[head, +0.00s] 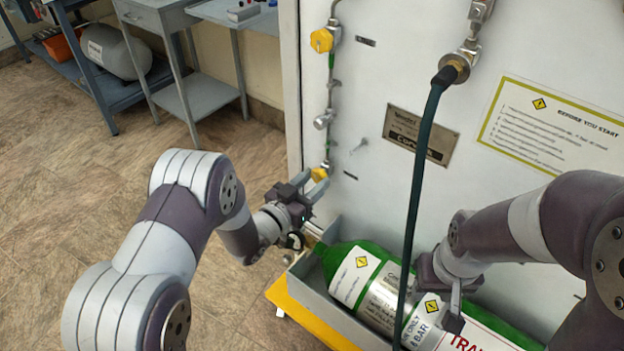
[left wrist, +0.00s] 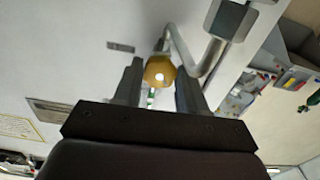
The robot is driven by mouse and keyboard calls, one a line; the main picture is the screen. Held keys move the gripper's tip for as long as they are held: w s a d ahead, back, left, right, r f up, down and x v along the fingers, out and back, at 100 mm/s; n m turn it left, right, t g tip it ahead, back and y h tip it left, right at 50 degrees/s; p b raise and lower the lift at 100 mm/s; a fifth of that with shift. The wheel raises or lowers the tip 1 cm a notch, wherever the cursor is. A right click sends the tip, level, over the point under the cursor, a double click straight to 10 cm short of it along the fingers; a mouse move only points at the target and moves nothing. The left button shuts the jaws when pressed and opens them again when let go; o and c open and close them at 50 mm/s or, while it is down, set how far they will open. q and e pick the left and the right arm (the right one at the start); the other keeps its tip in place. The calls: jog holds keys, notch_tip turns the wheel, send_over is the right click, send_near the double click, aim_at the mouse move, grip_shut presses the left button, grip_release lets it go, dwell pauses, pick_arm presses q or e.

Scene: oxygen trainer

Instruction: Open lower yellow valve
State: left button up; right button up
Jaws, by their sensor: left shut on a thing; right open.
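The lower yellow valve (head: 319,174) sits on the thin pipe at the left edge of the white panel. My left gripper (head: 312,184) is shut on it, with its fingers on either side of the knob. In the left wrist view the yellow knob (left wrist: 159,72) shows between the two dark fingers (left wrist: 158,85). The upper yellow valve (head: 321,40) is higher on the same pipe, clear of both grippers. My right gripper (head: 447,300) is open in front of the green cylinder (head: 372,287), low on the right. Whether its fingers touch the cylinder cannot be told.
The cylinder lies in a grey tray (head: 318,277) with a yellow base below the panel. A dark green hose (head: 418,170) hangs down the panel between my arms. A grey side table (head: 205,95) stands at the back left. The floor at left is clear.

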pick_arm(q)
jog(key=n+p, duration=0.1)
jog(key=n, duration=0.2)
jog(key=shift+r, duration=0.15)
jog(key=shift+n, duration=0.3)
jog(key=o, duration=1.1)
jog(key=shift+c, duration=0.2)
pick_arm(e)
jog(key=shift+r, duration=0.8)
pick_arm(q)
jog(key=p+v, duration=0.2)
jog(key=v, duration=1)
jog(key=shift+s, duration=0.3)
pick_arm(e)
jog(key=shift+r, duration=1.05)
pick_arm(q)
jog(key=shift+a, duration=0.1)
